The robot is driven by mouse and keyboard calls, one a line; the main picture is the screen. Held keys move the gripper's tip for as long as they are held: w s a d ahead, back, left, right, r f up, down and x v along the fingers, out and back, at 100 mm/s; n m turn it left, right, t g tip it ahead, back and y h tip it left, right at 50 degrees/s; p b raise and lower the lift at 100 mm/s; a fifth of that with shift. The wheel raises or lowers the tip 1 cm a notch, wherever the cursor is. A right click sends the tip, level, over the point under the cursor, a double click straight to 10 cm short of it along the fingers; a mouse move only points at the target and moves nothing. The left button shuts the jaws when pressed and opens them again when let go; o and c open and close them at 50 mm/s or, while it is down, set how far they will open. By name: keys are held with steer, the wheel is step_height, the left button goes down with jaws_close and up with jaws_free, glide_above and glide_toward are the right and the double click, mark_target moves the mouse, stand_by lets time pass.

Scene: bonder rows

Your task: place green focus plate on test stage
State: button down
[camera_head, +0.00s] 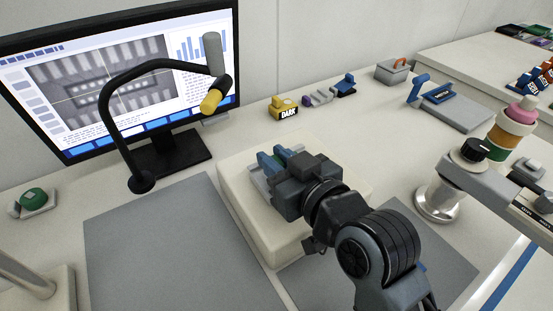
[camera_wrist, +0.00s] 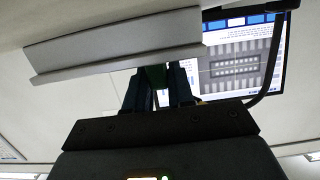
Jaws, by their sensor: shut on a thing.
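My gripper (camera_head: 276,160) is over the cream block with its blue fingers pointing away from the head camera. It is shut on a green piece, the green focus plate (camera_head: 283,154), of which only a sliver shows. In the wrist view the fingers (camera_wrist: 158,88) close around the dark green plate (camera_wrist: 154,76). The test stage seems to be the cream block (camera_head: 240,199) with a grey fixture (camera_head: 262,184) on top, partly hidden by my gripper. A grey ledge (camera_wrist: 115,45) lies just beyond the fingertips in the wrist view; I cannot tell whether the plate touches it.
A monitor (camera_head: 60,125) and a black-armed lamp (camera_head: 112,130) stand at the back left. Grey mats (camera_head: 170,255) lie beside the block. A yellow DARK block (camera_head: 284,108) sits behind. A stack of coloured rings (camera_head: 513,135) and a microscope-like arm (camera_head: 480,180) stand right.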

steer(key=shift+f, duration=0.2)
steer(key=shift+f, duration=0.15)
steer(key=c, duration=1)
jaws_free()
steer(key=shift+r, duration=0.25)
steer(key=b+v, duration=0.1)
steer(key=v, duration=1.1)
